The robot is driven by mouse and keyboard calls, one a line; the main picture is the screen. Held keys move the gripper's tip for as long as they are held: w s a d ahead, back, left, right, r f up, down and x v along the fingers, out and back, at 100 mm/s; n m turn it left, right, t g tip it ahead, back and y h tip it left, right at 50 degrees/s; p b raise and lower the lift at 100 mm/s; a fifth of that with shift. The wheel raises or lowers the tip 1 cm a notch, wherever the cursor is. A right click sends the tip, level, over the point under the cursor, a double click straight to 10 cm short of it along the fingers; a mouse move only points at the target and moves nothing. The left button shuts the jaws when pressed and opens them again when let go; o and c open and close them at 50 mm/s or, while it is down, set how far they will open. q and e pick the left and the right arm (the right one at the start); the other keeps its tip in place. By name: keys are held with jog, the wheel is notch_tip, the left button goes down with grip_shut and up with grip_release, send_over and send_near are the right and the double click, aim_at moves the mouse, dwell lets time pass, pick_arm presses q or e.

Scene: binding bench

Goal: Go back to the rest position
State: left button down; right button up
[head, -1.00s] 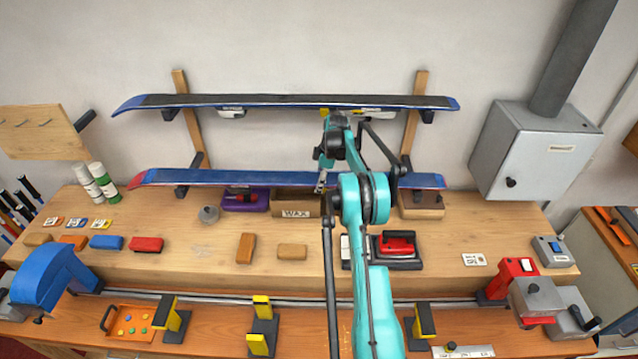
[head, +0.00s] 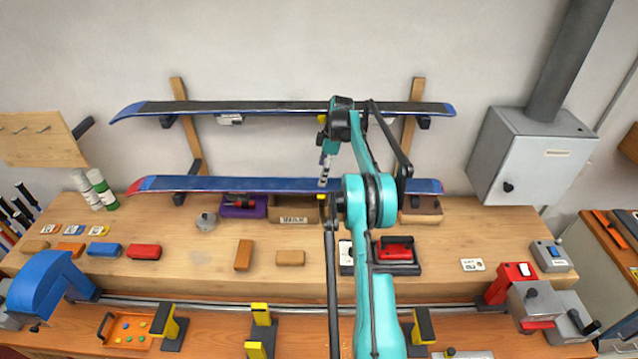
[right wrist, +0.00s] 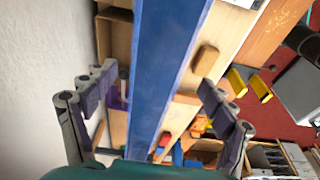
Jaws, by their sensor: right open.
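My right arm reaches up over the bench, and my right gripper (head: 323,182) is in front of the lower ski (head: 240,184) on the wall rack. In the right wrist view the gripper (right wrist: 157,85) is open, its two purple-padded fingers spread wide with nothing held. The blue ski (right wrist: 165,60) runs lengthwise through the gap between the fingers in that view; I cannot tell how far it is from them. My left gripper is not in view.
An upper ski (head: 280,108) hangs above. The WAX box (head: 294,212) and purple tray (head: 240,211) sit below the lower ski. A red iron (head: 396,248) stands beside my arm. Yellow-topped vises (head: 260,315) line the front. The wall above the upper ski is clear.

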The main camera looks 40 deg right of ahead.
jog(key=shift+v, duration=1.8)
jog(key=s+a+m+t+h+b, duration=0.1)
jog(key=s+a+m+b, duration=0.15)
jog(key=a+b, duration=0.45)
jog(key=s+a+f+m+t+b, duration=0.15)
jog(key=s+a, duration=0.25)
jog(key=a, duration=0.6)
jog(key=s+a+m+h+b, duration=0.1)
jog(key=s+a+b, duration=0.2)
jog(key=a+b, duration=0.45)
jog(key=s+a+f+m+t+b, duration=0.1)
jog(key=s+a+f+m+b, duration=0.1)
jog(key=s+a+f+b, duration=0.2)
jog(key=s+a+f+m+t+b, duration=0.2)
jog(key=s+a+f+m+b, duration=0.1)
jog(key=s+a+f, duration=0.8)
jog(key=s+f+b, duration=0.1)
jog(key=s+f, duration=0.3)
jog(key=shift+f+b, duration=0.2)
jog(key=shift+b, duration=0.2)
